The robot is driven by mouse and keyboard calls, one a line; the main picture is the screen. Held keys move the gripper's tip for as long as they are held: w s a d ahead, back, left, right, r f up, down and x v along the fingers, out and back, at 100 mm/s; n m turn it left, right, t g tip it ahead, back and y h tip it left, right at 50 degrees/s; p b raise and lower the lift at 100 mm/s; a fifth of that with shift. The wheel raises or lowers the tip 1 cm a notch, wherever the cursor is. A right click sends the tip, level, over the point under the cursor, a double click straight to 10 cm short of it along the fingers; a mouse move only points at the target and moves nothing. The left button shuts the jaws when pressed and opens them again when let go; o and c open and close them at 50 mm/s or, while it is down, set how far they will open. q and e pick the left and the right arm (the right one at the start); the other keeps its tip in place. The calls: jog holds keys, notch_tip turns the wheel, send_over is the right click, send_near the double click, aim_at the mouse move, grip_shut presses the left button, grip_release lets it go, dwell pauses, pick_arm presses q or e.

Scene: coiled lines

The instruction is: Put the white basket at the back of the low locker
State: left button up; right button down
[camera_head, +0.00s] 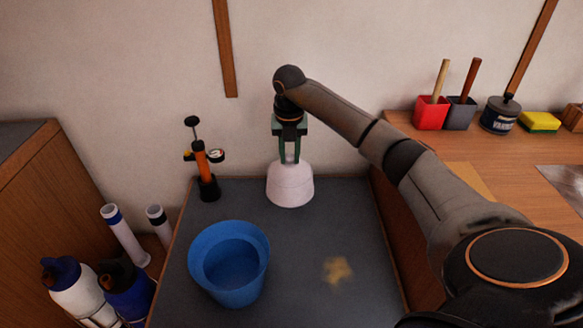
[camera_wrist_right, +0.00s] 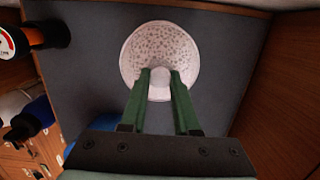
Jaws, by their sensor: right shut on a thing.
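The white basket (camera_head: 290,187) is a pale, rounded, dome-like body at the back of the low locker's dark grey top (camera_head: 310,235), near the wall. My right gripper (camera_head: 290,160) comes down on it from above and is shut on its top. In the right wrist view the basket (camera_wrist_right: 182,52) shows a speckled round top with a pale rim, and the fingers (camera_wrist_right: 160,78) close on a small pale knob. It looks upright. I cannot tell whether its base touches the locker top or hangs just above it. My left gripper is out of view.
A blue bucket (camera_head: 230,265) stands front left on the locker; an orange pump with a gauge (camera_head: 203,170) stands back left. A tan stain (camera_head: 337,270) marks the front right. A higher wooden bench (camera_head: 450,150) borders the right. Bottles (camera_head: 80,290) stand lower left.

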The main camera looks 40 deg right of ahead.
aim_at(290, 163)
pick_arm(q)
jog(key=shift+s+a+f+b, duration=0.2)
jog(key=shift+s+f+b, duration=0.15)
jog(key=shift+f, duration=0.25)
pick_arm(e)
jog(key=shift+f, duration=2.2)
jog(key=shift+f, duration=0.2)
jog(key=c, duration=0.6)
grip_release()
jog(key=shift+c, duration=0.2)
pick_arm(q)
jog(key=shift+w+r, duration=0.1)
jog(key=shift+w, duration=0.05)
pick_arm(e)
jog(key=shift+r, duration=0.55)
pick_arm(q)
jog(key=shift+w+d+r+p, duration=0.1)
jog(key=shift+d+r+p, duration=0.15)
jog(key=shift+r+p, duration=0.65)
pick_arm(e)
notch_tip(290, 163, up, 11)
jog(key=s+a, duration=0.1)
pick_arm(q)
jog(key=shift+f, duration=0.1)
pick_arm(e)
jog(key=shift+r, duration=0.1)
